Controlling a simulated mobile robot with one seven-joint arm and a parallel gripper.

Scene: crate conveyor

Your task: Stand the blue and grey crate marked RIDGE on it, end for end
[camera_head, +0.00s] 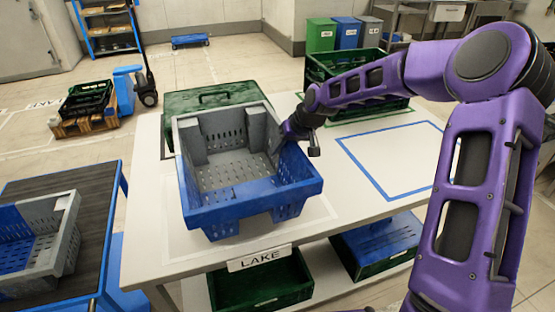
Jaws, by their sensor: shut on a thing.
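A blue and grey crate (250,207) is over the near left part of the white table (150,225), above the LAKE label (262,257). Its blue end faces me and its grey end is at the back. I see no RIDGE marking on its visible faces. My gripper (288,140) is shut on the crate's right wall, near the middle of its rim; the fingertips are partly hidden. The crate looks slightly raised, but its contact below is hidden. A second blue and grey crate (68,235) sits on the dark roller conveyor (100,185) at the left.
A green crate (185,100) stands close behind the held crate. Another green crate (318,70) stands at the table's back, behind my arm. A blue-outlined square (390,160) on the right is empty. Green (270,285) and blue (385,240) crates are below the tabletop.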

